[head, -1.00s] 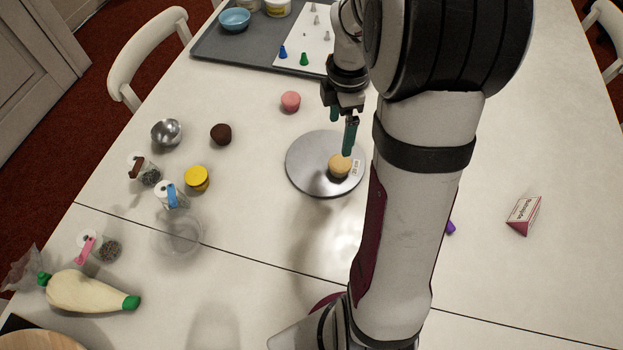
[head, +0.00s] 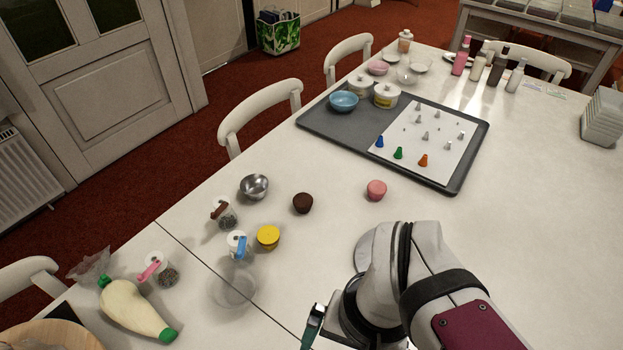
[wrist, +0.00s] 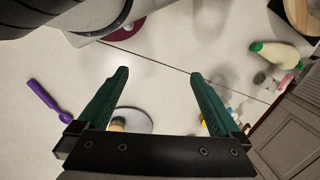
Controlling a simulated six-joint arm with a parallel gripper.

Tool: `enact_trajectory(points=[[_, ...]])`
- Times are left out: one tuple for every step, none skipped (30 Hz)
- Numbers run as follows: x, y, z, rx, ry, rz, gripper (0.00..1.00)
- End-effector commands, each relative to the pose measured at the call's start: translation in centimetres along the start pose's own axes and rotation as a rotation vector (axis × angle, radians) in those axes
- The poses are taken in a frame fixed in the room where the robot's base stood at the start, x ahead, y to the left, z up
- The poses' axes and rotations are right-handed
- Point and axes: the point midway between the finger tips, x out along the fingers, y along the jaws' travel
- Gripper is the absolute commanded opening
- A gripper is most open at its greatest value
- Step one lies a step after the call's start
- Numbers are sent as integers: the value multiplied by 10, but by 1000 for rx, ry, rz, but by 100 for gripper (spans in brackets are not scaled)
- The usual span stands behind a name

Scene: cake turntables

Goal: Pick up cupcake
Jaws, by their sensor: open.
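My gripper (wrist: 158,74) is open and empty, with its two green fingers spread above bare table in the wrist view. In the head view only part of a green finger shows at the bottom edge. A tan cupcake (wrist: 117,124) sits on the round grey turntable (wrist: 140,119), partly hidden behind my gripper in the wrist view. In the head view my arm covers the cupcake and most of the turntable (head: 368,246). A dark brown cupcake (head: 302,203) and a pink cupcake (head: 376,189) stand on the table.
A grey tray (head: 340,131) with piping tips and a blue bowl (head: 344,101) lies at the back. A metal bowl (head: 254,186), small jars and a piping bag (head: 135,309) are on the left. A purple utensil (wrist: 47,98) lies on clear table.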

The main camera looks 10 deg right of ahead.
Motion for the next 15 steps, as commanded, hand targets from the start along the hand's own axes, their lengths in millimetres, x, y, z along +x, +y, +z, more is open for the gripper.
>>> enact_trajectory(points=[[-2,-3,-9,-3,9,9,100],[-5,-7,-21,-5,24,19,100],[-10,-14,-45,-12,53,40,100],[-12,-22,-68,-18,82,58,100],[-14,-32,-95,-27,117,76,100],[-14,-48,-133,-43,169,96,100],[-11,-62,-162,-53,207,107,100],[-7,-76,-189,-68,246,116,100],[2,-94,-223,-86,293,123,100],[10,-107,-245,-100,326,125,100],[18,-120,-265,-114,355,125,100],[29,-135,-287,-131,389,123,100],[37,-145,-301,-142,410,120,100],[44,-153,-312,-152,428,117,100],[52,-162,-323,-162,447,112,100]])
